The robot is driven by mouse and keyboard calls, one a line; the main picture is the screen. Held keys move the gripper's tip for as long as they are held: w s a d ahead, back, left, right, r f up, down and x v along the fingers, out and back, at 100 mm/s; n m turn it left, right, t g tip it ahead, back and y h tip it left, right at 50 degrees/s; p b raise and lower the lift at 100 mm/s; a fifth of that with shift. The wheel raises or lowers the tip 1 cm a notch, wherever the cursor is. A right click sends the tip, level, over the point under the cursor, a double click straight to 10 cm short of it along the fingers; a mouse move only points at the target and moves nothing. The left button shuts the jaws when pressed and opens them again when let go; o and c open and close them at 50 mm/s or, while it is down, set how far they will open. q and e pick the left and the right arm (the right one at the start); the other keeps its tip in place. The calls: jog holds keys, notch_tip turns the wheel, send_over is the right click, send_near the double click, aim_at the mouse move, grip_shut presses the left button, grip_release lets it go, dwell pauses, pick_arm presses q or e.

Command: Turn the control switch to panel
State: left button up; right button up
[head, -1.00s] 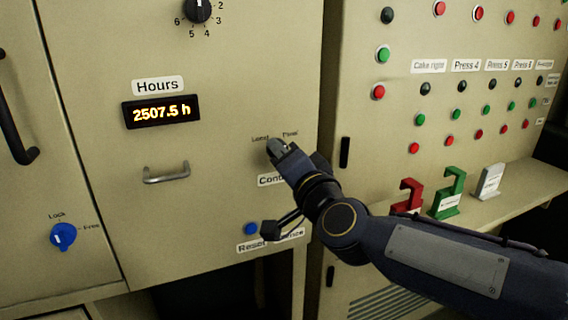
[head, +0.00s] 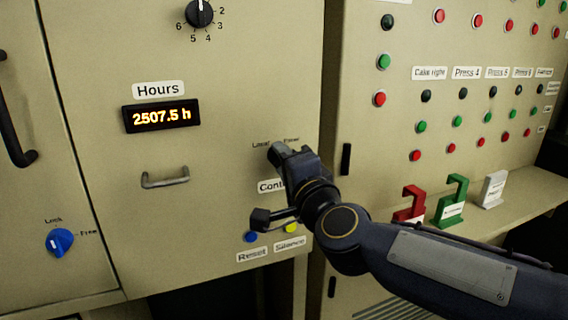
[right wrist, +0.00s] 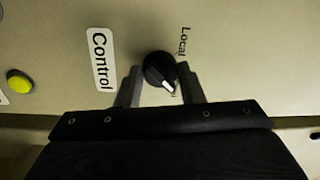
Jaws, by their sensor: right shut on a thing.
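The control switch (right wrist: 157,66) is a round black knob with a white pointer mark on the beige panel. In the right wrist view the mark points down and right, toward a label mostly hidden by my gripper and away from the "Local" label (right wrist: 183,41). My right gripper (head: 277,153) is at the switch, with one grey finger on each side of the knob, shut on it. In the head view the gripper covers the knob, below the small "Local" and "Panel" labels (head: 291,140). My left gripper is not in view.
A blue reset button (head: 250,237) and a yellow silence button (head: 291,228) sit below the gripper. A metal handle (head: 165,178) and the hours display (head: 161,115) are to the left. Red (head: 408,205) and green (head: 452,200) hooked pieces stand on the ledge at right.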

jog(key=o, duration=1)
jog(key=v, duration=0.7)
jog(key=shift+s+d+p, duration=0.15)
jog(key=shift+s+p, duration=0.15)
jog(key=shift+s, duration=0.05)
